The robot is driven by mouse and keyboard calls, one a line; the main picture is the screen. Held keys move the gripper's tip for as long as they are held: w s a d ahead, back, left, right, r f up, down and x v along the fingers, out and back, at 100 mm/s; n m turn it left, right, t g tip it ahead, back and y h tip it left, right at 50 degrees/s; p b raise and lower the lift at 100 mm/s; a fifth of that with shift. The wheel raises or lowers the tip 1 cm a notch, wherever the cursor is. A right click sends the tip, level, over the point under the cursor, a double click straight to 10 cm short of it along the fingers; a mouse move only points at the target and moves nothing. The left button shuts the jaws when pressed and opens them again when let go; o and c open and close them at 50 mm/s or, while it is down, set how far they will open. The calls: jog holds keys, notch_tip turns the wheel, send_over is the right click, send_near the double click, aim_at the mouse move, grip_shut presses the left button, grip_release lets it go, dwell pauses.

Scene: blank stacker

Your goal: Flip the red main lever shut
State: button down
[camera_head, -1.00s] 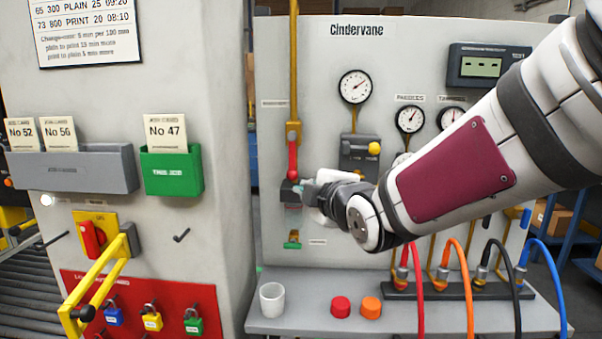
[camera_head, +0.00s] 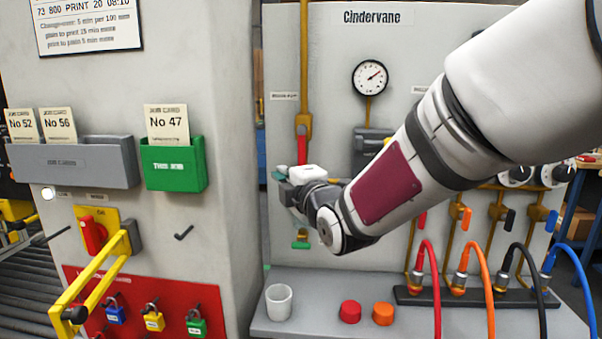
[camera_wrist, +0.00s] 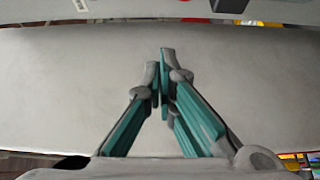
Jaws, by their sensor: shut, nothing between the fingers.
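The red main lever (camera_head: 302,148) hangs straight down in line with the vertical yellow pipe on the Cindervane panel, below a brass-coloured valve body (camera_head: 303,126). Its lower part is hidden behind my gripper. My gripper (camera_head: 280,174) is in front of the pipe and lever and points left toward the side of the grey cabinet. I cannot tell whether it touches the lever. In the wrist view its teal fingers (camera_wrist: 160,78) are shut with nothing between them, over a plain grey surface. The lever cannot be made out in that view.
A grey cabinet (camera_head: 232,200) stands close on the left, with a yellow guard bar (camera_head: 98,277) jutting out. Below are a shelf (camera_head: 325,325) with a white cup (camera_head: 279,302), a red cap (camera_head: 350,312) and an orange cap (camera_head: 383,313). Coloured hoses (camera_head: 478,270) stand at right.

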aim_at(302, 151)
jog(key=w, duration=0.7)
jog(key=shift+w+d+p, duration=0.15)
jog(key=shift+p, duration=0.2)
